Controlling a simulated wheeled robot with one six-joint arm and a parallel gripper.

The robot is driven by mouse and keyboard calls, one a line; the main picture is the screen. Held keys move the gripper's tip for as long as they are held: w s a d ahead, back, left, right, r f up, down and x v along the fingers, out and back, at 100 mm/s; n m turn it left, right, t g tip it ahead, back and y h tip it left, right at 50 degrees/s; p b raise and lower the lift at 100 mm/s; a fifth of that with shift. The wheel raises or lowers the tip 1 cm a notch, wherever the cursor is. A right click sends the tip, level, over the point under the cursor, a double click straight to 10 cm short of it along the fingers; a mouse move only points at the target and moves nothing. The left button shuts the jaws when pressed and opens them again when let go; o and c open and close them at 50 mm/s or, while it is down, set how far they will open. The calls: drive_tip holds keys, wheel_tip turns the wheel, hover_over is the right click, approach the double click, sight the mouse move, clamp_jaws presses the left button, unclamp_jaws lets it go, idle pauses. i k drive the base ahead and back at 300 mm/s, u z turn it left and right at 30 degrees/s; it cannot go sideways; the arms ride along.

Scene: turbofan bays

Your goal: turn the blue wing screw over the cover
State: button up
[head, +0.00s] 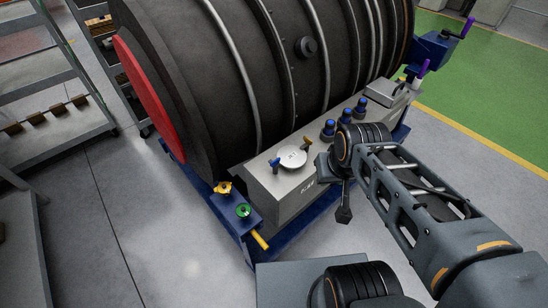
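The cover (292,157) is a pale round disc with dark marks on top of a grey box. The blue wing screw (274,165) stands at the cover's left edge. A yellow-orange wing screw (307,142) stands at its right edge. My gripper (343,213) is dark and hangs to the right of the box and below the cover in the picture, apart from both screws. It appears empty, but its fingers overlap from this angle, so their opening cannot be told.
The grey box (290,196) sits beside a large dark engine (300,60) with a red end (148,95). Several blue-topped fittings (328,129) stand right of the cover. Yellow (222,188) and green (243,210) knobs sit on a blue bracket.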

sight(274, 163)
drive_tip(key=z, duration=0.05)
drive_tip(key=k, duration=1.25)
drive_tip(key=u, duration=0.65)
drive_tip(key=i, duration=1.2)
drive_tip(key=z, duration=0.6)
